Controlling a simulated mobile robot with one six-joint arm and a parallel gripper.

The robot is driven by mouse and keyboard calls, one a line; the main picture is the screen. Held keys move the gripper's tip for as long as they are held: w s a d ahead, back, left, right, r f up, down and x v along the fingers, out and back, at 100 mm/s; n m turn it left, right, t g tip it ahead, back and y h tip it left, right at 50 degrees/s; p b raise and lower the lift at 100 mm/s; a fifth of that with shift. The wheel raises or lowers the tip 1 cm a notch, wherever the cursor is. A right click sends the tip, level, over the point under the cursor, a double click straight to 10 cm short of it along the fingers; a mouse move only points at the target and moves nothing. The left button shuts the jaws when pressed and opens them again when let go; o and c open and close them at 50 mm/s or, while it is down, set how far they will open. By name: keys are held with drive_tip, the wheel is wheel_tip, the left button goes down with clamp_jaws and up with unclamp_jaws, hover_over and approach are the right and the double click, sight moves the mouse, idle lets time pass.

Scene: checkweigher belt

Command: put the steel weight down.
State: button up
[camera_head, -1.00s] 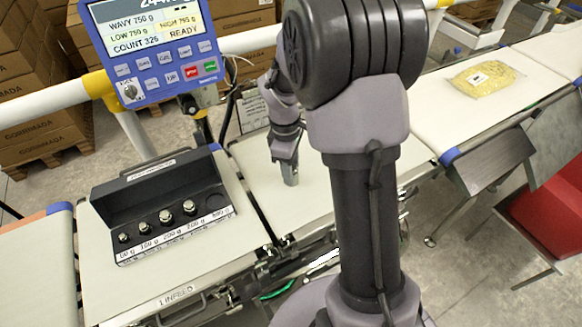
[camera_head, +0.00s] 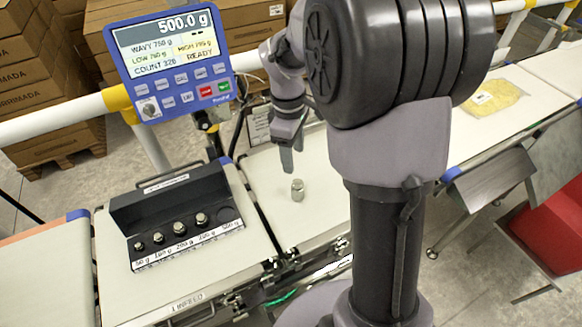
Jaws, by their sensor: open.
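The steel weight (camera_head: 297,190) stands upright on the white weigh belt (camera_head: 322,215), just right of the gap beside the infeed belt. My gripper (camera_head: 292,165) is open and empty above the weight, apart from it, with its fingers pointing down. The display (camera_head: 168,35) on the blue indicator reads 500.0 g.
A black weight box (camera_head: 175,212) with several smaller knobbed weights in its front row sits on the infeed belt (camera_head: 125,290). A yellow bag (camera_head: 495,97) lies on the far right belt. A red bin (camera_head: 545,235) stands at right. The weigh belt around the weight is clear.

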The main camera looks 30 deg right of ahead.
drive_tip(key=s+a+r+m+t+y, duration=0.1)
drive_tip(key=s+a+r+m+t, duration=0.3)
drive_tip(key=s+a+r+m, duration=0.45)
drive_tip(key=s+a+r+m+t+y+b, duration=0.1)
drive_tip(key=s+a+m, duration=0.3)
drive_tip(key=s, duration=0.6)
drive_tip(key=shift+a+r+t+y, duration=0.3)
drive_tip(key=shift+a+t, duration=0.25)
drive_tip(key=shift+t, duration=0.05)
drive_tip(key=shift+m, duration=0.25)
idle(1.2)
idle(0.8)
